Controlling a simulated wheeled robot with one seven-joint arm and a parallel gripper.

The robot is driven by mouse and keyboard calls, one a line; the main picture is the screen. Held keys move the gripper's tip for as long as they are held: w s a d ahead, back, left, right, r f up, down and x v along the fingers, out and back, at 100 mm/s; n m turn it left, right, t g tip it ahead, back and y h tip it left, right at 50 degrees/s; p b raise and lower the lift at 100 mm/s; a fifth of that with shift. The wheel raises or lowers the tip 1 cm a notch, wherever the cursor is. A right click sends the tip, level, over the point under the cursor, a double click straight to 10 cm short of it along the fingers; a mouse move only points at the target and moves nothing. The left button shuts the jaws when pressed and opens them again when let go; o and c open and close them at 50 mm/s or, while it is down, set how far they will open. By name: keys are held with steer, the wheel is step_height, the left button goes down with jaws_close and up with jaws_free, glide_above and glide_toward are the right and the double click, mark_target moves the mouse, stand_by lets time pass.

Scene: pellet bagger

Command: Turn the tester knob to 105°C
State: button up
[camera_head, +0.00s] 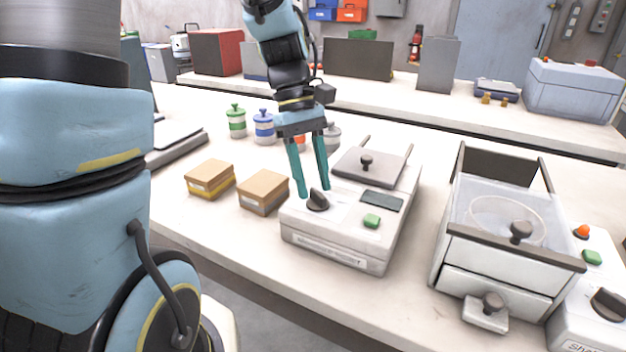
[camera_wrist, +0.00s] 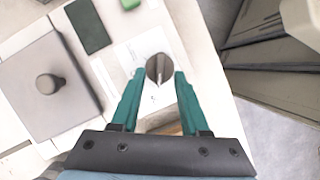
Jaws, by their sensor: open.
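The tester (camera_head: 335,240) is a white box on the bench with a grey lid, a dark display (camera_head: 381,201) and a green button (camera_head: 372,221). Its dark knob (camera_head: 318,200) is at the front left of the top face. My gripper (camera_head: 315,192) points down over the knob with its teal fingers apart. In the wrist view the round knob (camera_wrist: 159,69) with a pale pointer line lies between and just beyond the fingertips (camera_wrist: 159,73). I cannot tell whether the fingers touch it. The scale markings around the knob and the display reading are too small to read.
Two cardboard-coloured boxes (camera_head: 263,191) stand left of the tester. Several lidded jars (camera_head: 263,127) stand behind them. A drawered machine (camera_head: 503,235) stands to the right, with another knobbed unit (camera_head: 597,300) beside it. Bench space between tester and drawered machine is clear.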

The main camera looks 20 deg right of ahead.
steer(key=shift+s+f, duration=0.15)
steer(key=shift+f, duration=0.15)
jaws_close()
stand_by(0.5)
